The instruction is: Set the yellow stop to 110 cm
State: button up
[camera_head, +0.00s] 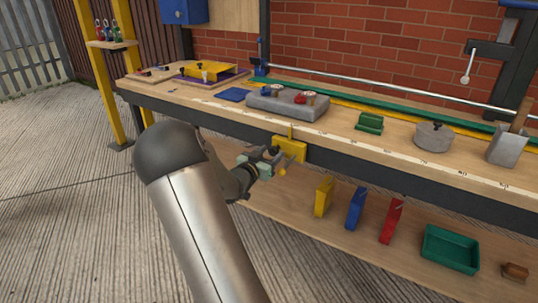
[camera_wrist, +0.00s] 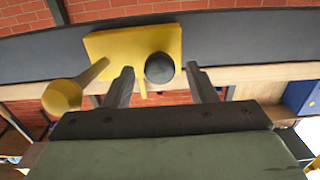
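The yellow stop (camera_head: 290,149) sits on the dark front rail of the workbench, with a thin pointer standing up towards a pale scale strip (camera_head: 345,157). The scale's numbers are too small to read. My gripper (camera_head: 277,162) is just in front of the stop. In the wrist view the stop's yellow block (camera_wrist: 133,42) is ahead, with a dark round knob (camera_wrist: 159,68) between my two fingers (camera_wrist: 160,82). The fingers are apart, with visible gaps on both sides of the knob. A yellow handle with a round end (camera_wrist: 62,95) sticks out left of the fingers.
The lower shelf holds yellow, blue and red blocks (camera_head: 391,221) and a green tray (camera_head: 450,249). The rail right of the stop looks clear.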

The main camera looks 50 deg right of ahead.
jog(key=s+a+p, duration=0.3)
jog(key=a, duration=1.4)
jog(key=shift+s+a, duration=0.1)
